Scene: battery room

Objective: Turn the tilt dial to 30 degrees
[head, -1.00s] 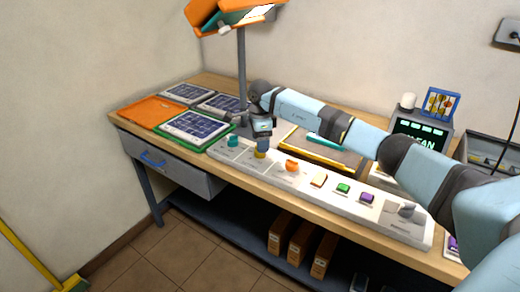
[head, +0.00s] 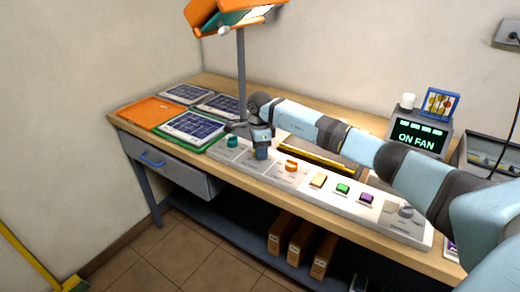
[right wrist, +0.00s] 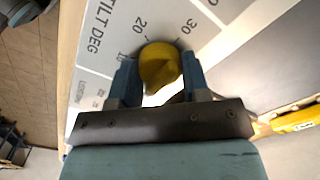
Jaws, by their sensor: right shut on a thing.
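The tilt dial (right wrist: 160,68) is a yellow round knob on the white panel, in the right wrist view. The printed words TILT DEG and marks 10, 20 and 30 (right wrist: 185,28) lie around it. Its pointer is not clear to me. My right gripper (right wrist: 158,78) is shut on the dial, one blue finger at each side. In the head view my right gripper (head: 262,153) is down at the panel (head: 240,155) and hides the dial. My left gripper is not in view.
A teal knob (head: 232,141) and an orange knob (head: 291,166) stand on either side of my gripper. Coloured buttons (head: 342,189) and a grey knob (head: 405,211) are farther right. A display (head: 418,137) reads ON FAN.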

